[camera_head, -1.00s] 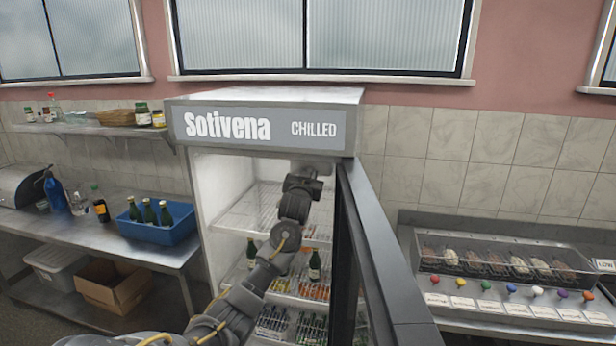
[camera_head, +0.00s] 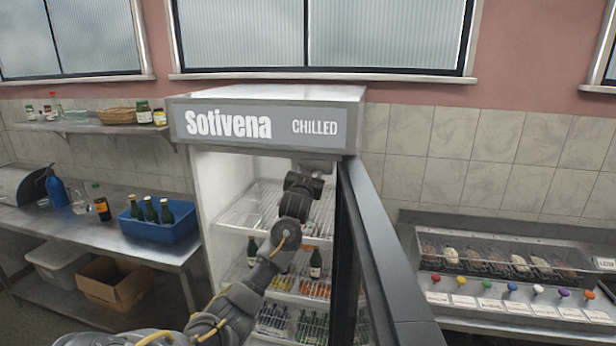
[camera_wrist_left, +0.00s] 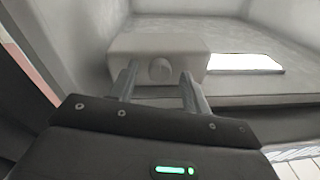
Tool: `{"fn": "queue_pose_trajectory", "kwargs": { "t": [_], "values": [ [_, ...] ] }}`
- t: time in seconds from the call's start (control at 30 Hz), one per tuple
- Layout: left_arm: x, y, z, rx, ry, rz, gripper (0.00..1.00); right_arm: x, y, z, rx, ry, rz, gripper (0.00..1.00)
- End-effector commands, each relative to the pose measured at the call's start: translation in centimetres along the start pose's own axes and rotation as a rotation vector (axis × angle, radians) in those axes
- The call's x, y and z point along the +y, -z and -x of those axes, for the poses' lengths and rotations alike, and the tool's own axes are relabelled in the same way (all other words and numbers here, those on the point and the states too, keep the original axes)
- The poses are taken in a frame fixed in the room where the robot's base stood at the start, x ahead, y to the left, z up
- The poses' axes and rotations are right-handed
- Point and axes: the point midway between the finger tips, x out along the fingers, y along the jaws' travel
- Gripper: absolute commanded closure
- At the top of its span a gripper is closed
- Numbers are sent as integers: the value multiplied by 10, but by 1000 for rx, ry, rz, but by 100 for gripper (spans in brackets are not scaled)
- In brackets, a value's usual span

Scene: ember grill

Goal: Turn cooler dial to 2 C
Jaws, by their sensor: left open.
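The cooler (camera_head: 258,98) stands with its glass door (camera_head: 372,235) swung open to the right. In the left wrist view a pale control box (camera_wrist_left: 128,45) sits high inside the cooler, with a round dial (camera_wrist_left: 160,70) on its face. My left gripper (camera_wrist_left: 158,85) is open, one finger on each side of the dial in that picture. I cannot tell whether the fingers touch it. No dial markings are readable. In the head view my left arm reaches into the cooler's upper part, and its wrist hides the dial. My right gripper is not in view.
Wire shelves (camera_head: 240,212) with bottles lie below my left arm. The open door edge is close to the arm's right. A blue crate (camera_head: 160,226) of bottles stands on the left steel table. A topping counter (camera_head: 505,265) stands at the right.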

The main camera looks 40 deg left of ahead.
Motion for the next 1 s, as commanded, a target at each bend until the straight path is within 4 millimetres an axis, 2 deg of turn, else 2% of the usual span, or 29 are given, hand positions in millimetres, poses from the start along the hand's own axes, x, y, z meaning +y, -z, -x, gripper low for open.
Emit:
{"fn": "queue_pose_trajectory", "kwargs": {
  "t": [0.17, 0.4, 0.6, 0.8, 1.0],
  "values": [
    [2, -4, 15, 1, -1, -1, 52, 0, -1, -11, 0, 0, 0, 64],
    [2, -6, 61, 2, -3, 1, 52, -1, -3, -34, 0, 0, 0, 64],
    [1, -3, 93, 2, -1, 1, 52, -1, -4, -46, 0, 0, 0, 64],
    [0, -1, 107, 0, 0, 0, 52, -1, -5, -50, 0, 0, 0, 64],
    [0, -1, 108, -1, 0, 0, 52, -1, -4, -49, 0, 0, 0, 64]
  ]
}}
